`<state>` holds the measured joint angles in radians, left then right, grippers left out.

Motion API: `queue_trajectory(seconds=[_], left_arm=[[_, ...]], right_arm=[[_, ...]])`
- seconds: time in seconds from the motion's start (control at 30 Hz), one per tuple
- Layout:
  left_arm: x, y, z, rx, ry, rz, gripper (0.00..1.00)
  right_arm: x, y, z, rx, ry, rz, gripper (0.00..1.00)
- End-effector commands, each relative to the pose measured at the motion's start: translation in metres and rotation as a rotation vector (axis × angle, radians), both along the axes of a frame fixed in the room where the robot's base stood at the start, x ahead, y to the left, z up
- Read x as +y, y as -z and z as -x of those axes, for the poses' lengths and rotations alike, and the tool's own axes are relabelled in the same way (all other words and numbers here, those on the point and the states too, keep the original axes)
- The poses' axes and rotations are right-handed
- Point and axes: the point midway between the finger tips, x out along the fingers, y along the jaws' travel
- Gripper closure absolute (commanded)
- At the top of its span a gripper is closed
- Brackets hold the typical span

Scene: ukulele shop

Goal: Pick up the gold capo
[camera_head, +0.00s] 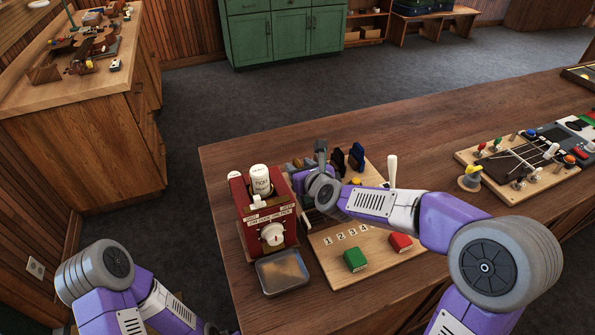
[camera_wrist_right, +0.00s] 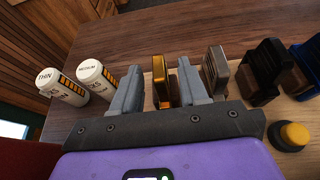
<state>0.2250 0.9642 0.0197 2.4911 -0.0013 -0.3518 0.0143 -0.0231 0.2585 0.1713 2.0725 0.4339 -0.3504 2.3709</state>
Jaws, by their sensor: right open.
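The gold capo (camera_wrist_right: 161,76) stands upright in the right wrist view, between the two grey fingers of my right gripper (camera_wrist_right: 160,80). The fingers are open, one on each side of it; I cannot tell if either touches it.
Two white bottles (camera_wrist_right: 75,83) stand left of the fingers. A red box with a dial (camera_head: 270,232) and a metal tray (camera_head: 282,272) sit left of the board (camera_head: 338,262).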

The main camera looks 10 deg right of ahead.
Motion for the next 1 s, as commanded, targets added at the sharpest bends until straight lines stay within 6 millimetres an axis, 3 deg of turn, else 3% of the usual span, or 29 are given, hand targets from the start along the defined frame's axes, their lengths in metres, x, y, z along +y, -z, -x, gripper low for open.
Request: queue_trajectory(seconds=[0.13,0.4,0.47,0.7,1.0], left_arm=[[0.0,0.0,0.0,-0.001,0.0,0.0,0.57],[0.0,0.0,0.0,-0.001,0.0,0.0,0.57],[0.0,0.0,0.0,-0.001,0.0,0.0,0.57],[0.0,0.0,0.0,0.0,0.0,0.0,0.57],[0.0,-0.001,0.0,0.0,0.0,0.0,0.57]], right_arm=[[0.004,0.005,-0.014,0.0,-0.001,0.0,0.56],[0.004,0.006,-0.017,-0.001,-0.001,-0.001,0.56],[0.004,0.006,-0.017,-0.001,-0.001,-0.001,0.62],[0.004,0.006,-0.017,-0.001,-0.001,-0.001,0.99],[0.004,0.005,-0.017,-0.001,-0.001,-0.001,1.0]])
